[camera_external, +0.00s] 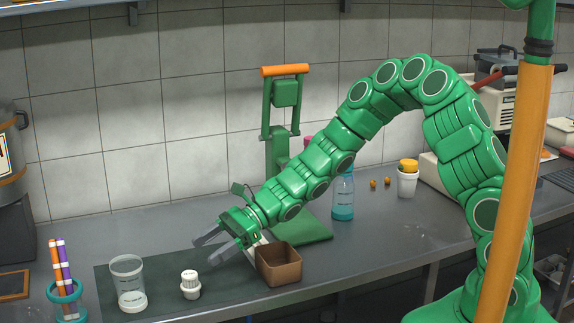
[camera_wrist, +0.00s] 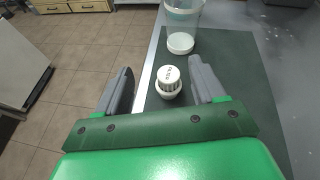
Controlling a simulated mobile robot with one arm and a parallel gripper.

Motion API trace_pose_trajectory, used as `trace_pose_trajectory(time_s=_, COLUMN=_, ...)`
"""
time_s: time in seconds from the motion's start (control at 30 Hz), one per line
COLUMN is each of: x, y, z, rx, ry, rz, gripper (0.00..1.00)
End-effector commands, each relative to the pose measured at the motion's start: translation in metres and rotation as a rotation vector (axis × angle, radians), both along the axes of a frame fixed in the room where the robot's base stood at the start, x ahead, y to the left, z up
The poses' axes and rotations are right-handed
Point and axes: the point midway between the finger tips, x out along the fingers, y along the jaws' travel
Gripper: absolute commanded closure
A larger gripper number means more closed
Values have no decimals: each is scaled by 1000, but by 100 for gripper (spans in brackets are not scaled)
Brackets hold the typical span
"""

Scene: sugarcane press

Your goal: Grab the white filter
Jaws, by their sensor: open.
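The white filter (camera_external: 190,284) is a small ribbed white piece standing upright on the dark mat (camera_external: 110,275), between a clear cup and a brown box. It also shows in the wrist view (camera_wrist: 168,82), between my two fingers but beyond them, nearer the right finger. My gripper (camera_external: 206,250) is open and empty, above and behind the filter in the external view, with its grey fingers pointing down to the left. In the wrist view my gripper (camera_wrist: 164,84) has its fingers spread wide on both sides. No finger appears to touch the filter.
A clear cup (camera_external: 129,285) stands left of the filter. A brown box (camera_external: 278,264) is close on its right. A teal holder with striped sticks (camera_external: 66,290) is at far left. The green press (camera_external: 281,150) and a blue bottle (camera_external: 343,195) stand behind.

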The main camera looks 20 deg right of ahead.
Motion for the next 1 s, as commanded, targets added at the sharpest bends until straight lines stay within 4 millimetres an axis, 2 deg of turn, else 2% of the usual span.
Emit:
trace_pose_trajectory(time_s=0.1, x=5, y=5, z=-24, rx=-24, ry=62, rz=-49, gripper=31)
trace_pose_trajectory(time_s=0.23, x=9, y=7, z=-40, rx=-38, ry=102, rz=-82, gripper=31)
trace_pose_trajectory(time_s=0.83, x=5, y=34, z=-56, rx=-42, ry=112, rz=-88, gripper=31)
trace_pose_trajectory(time_s=1.0, x=4, y=45, z=-67, rx=-44, ry=110, rz=-88, gripper=31)
